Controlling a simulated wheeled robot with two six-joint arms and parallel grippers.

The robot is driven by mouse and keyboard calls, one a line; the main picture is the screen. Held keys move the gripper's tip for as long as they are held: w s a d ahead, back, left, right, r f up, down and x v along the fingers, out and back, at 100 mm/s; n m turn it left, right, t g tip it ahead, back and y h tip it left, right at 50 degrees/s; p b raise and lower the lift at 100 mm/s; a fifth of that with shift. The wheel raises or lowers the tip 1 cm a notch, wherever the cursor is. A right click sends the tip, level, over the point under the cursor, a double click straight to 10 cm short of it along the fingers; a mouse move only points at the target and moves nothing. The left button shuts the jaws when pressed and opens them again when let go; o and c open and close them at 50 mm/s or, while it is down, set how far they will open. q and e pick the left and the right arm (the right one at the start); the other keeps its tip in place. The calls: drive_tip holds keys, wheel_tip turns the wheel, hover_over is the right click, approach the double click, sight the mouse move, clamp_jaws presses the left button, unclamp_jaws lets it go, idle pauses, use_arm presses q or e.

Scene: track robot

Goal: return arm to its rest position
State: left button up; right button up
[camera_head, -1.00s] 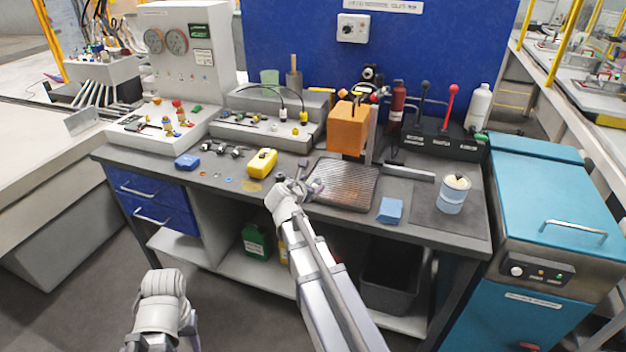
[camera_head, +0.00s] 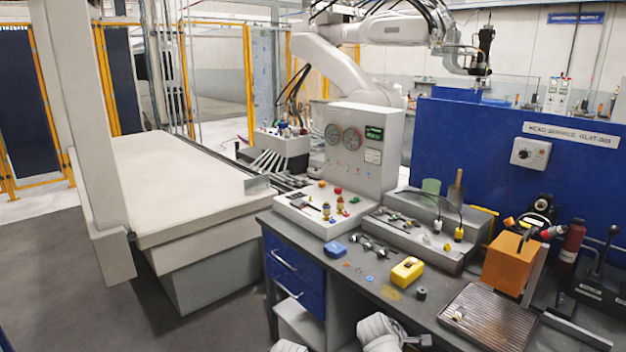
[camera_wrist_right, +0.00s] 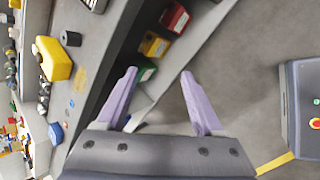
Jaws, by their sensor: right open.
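My right gripper (camera_wrist_right: 159,72) is open in the right wrist view, its two purple fingers spread wide with nothing between them. It hangs in front of the workbench (camera_wrist_right: 85,75), over the edge of the lower shelf and the floor. In the head view only pale links of my right arm (camera_head: 380,332) show at the bottom edge, in front of the bench. A pale piece of my other arm (camera_head: 289,346) barely shows at the bottom. My left gripper is not in view.
A yellow box (camera_head: 407,271), a blue block (camera_head: 335,249), an orange block (camera_head: 508,262) and a ribbed plate (camera_head: 487,321) are on the bench. Red (camera_wrist_right: 174,18), yellow (camera_wrist_right: 154,45) and green (camera_wrist_right: 146,72) containers stand on the lower shelf. Open floor (camera_wrist_right: 235,60) lies beside it.

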drive_tip(key=s+a+f+m+g+y+p, duration=0.1)
drive_tip(key=s+a+m+g+y, duration=0.3)
drive_tip(key=s+a+m, duration=0.5)
drive_tip(key=s+a+g+p, duration=0.1)
drive_tip(key=s+a, duration=0.5)
drive_tip(key=a, duration=0.2)
drive_tip(key=shift+s+a+f+m+y, duration=0.25)
drive_tip(key=shift+s+f+m+y, duration=0.05)
drive_tip(key=shift+s+f+m, duration=0.1)
